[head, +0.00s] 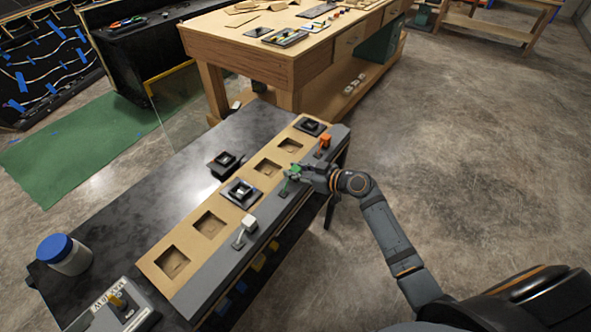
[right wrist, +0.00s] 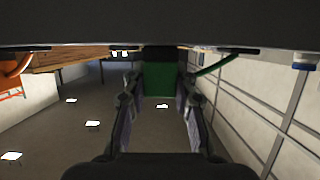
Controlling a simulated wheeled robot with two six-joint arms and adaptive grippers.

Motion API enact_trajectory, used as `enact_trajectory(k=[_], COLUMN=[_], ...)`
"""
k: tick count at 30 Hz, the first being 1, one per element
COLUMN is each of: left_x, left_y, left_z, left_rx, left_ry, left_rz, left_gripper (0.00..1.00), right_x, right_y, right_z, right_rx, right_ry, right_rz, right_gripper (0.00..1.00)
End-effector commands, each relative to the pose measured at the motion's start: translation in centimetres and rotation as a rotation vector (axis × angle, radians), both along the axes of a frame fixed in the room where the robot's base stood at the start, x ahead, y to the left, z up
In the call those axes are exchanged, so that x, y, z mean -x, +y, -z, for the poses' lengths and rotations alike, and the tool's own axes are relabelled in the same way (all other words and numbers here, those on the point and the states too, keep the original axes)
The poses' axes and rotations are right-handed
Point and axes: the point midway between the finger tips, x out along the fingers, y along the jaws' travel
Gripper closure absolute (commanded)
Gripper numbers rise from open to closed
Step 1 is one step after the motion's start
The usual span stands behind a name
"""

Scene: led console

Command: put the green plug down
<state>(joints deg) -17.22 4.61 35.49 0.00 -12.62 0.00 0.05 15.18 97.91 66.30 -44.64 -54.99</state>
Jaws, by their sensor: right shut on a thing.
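The green plug (head: 294,169) is at the tip of my right gripper (head: 305,175), over the grey strip (head: 268,207) along the console's right side. In the right wrist view the green plug (right wrist: 158,80) sits between the two fingers of my right gripper (right wrist: 160,92), which is shut on it. I cannot tell whether the plug touches the strip. An orange plug (head: 324,142) stands farther back on the strip, and a white plug (head: 248,223) stands nearer. My left gripper is not in view.
The wooden panel (head: 187,238) beside the strip has several square recesses, some with black blocks. A loose black block (head: 224,163) lies on the dark tabletop (head: 165,195). A blue-lidded jar (head: 63,254) stands at left. A wooden workbench (head: 250,60) is behind.

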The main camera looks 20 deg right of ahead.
Motion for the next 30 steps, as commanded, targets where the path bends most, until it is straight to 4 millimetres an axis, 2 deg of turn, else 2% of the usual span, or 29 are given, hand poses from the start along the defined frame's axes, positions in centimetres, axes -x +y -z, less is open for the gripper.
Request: enact_trajectory(k=[3, 4, 8, 18, 20, 30], left_x=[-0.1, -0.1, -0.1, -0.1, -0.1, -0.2], left_y=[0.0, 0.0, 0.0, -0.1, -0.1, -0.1], left_z=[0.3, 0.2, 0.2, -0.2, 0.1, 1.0], left_rx=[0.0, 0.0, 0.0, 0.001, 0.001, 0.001], left_ry=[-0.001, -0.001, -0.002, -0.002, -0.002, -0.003], left_rz=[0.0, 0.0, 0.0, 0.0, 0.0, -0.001], left_gripper=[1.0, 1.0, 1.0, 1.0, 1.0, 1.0], right_x=[0.0, 0.0, 0.0, 0.0, 0.5, 5.8], right_y=[0.0, 0.0, 0.0, 0.0, -0.5, -4.6], right_z=[0.3, 0.1, 0.1, -0.3, -0.1, -2.4], right_rx=[0.001, 0.001, 0.0, 0.0, 0.005, 0.012], right_ry=[-0.001, -0.001, 0.0, 0.0, 0.0, 0.002], right_rz=[0.0, 0.0, 0.0, 0.0, 0.001, -0.003], right_gripper=[1.0, 0.69, 0.52, 0.51, 0.51, 0.51])
